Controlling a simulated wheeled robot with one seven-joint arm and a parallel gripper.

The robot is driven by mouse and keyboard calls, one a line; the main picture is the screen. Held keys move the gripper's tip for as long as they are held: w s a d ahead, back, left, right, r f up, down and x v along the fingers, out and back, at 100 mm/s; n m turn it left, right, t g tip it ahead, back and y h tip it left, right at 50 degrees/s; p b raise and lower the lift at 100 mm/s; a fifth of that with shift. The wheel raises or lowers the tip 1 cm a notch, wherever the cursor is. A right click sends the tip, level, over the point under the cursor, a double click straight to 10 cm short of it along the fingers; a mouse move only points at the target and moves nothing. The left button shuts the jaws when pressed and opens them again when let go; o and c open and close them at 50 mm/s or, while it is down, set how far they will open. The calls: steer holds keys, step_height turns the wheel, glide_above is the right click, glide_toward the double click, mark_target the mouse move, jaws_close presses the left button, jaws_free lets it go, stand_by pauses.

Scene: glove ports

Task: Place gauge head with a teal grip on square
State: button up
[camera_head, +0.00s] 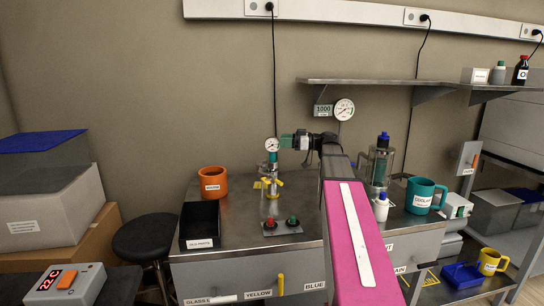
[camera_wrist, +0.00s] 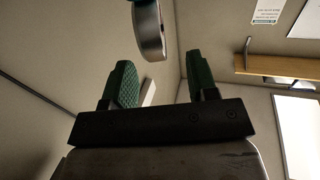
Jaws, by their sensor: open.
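The gauge head has a round white dial (camera_head: 272,145) with a teal grip (camera_head: 273,157) below it. It appears upright on top of a metal stand with a yellow part (camera_head: 273,186) on the bench. In the wrist view, a round metal body (camera_wrist: 150,30), apparently the gauge head, shows beyond the fingertips. My gripper (camera_head: 284,141) is open, with green pads, just right of the dial. The pads (camera_wrist: 160,75) have nothing between them. Yellow marks lie beside the stand (camera_head: 259,184) and on the lower right surface (camera_head: 431,279); I cannot tell which is the square.
An orange mug (camera_head: 213,182) and a black bin (camera_head: 200,222) stand left of the stand. Red and green buttons (camera_head: 281,227) are in front. A glass vessel (camera_head: 378,166), white bottle (camera_head: 381,207) and teal mug (camera_head: 424,195) stand right. A shelf (camera_head: 420,82) overhangs the bench.

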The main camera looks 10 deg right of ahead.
mark_target(273, 152)
steer(key=shift+w+f+x, duration=0.1)
steer(key=shift+w+x, duration=0.05)
steer(key=shift+x, duration=1.2)
steer(key=shift+w+f+x, duration=0.1)
steer(key=shift+x, duration=1.25)
steer(key=shift+d, duration=0.1)
jaws_close()
